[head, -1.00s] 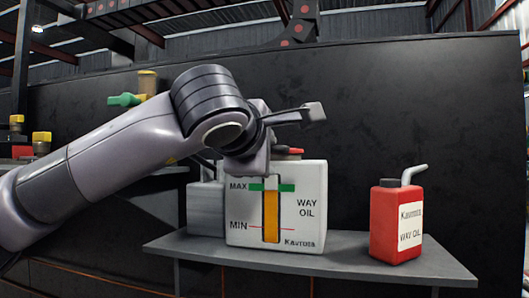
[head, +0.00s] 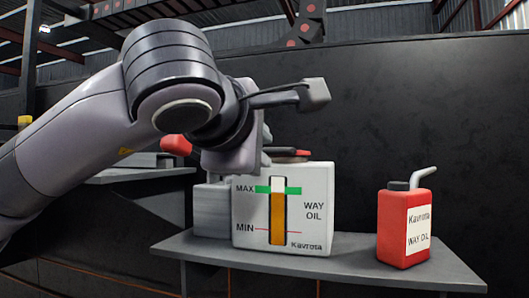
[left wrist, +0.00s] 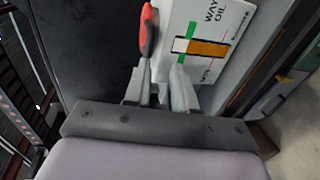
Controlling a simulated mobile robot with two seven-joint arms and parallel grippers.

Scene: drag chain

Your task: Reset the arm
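My left arm reaches in from the left in the head view. Its gripper (head: 240,152) is in front of the upper left of the white way oil tank, and its fingers are mostly hidden there. In the left wrist view, the gripper (left wrist: 163,72) shows its two fingers apart, with a gap between them and nothing clearly held. The way oil tank (head: 312,215) stands on a grey shelf, its amber level just under the green MAX band. My right gripper is not in view.
A red oil can (head: 404,225) with a grey spout stands at the right of the grey shelf (head: 345,262). A dark panel (head: 440,110) rises behind. Another shelf with a red object (head: 175,145) is at the left, partly behind my arm.

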